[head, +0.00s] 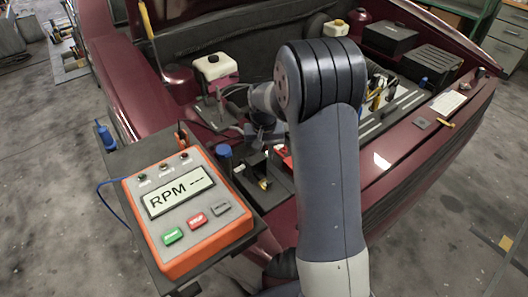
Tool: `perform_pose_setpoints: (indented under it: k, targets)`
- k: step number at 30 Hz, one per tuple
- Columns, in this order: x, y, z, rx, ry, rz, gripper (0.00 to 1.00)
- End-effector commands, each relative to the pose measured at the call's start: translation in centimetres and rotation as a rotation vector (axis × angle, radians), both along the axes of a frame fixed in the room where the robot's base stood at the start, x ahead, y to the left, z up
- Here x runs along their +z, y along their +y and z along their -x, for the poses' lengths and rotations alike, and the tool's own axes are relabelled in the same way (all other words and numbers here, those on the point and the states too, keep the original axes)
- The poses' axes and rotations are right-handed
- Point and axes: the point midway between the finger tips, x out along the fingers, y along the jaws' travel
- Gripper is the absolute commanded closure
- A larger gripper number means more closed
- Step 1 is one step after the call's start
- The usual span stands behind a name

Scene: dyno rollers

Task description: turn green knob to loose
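I cannot make out a green knob in the head view. The only clear small green part is a flat green button (172,236) on the orange RPM meter at the lower left, beside a red button. My gripper (262,140) is small and dark, beyond the bend of my arm, over the front edge of the engine bay. My own arm links partly hide it and what lies behind. Its fingers cannot be told apart, so its opening and any contact are unclear.
The RPM meter (190,212) sits on a dark tray. A dark holder (265,185) with a yellow piece lies right of it.

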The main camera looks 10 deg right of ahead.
Motion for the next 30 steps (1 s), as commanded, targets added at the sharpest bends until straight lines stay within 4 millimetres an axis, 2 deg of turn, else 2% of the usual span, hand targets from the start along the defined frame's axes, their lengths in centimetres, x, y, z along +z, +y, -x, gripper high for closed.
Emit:
perform_pose_setpoints:
  k: [21, 30]
  targets:
    - [0.09, -0.01, -0.04, -0.666, -0.001, -0.001, 0.98]
    - [0.06, 0.0, -0.03, -0.892, -0.001, 0.001, 0.98]
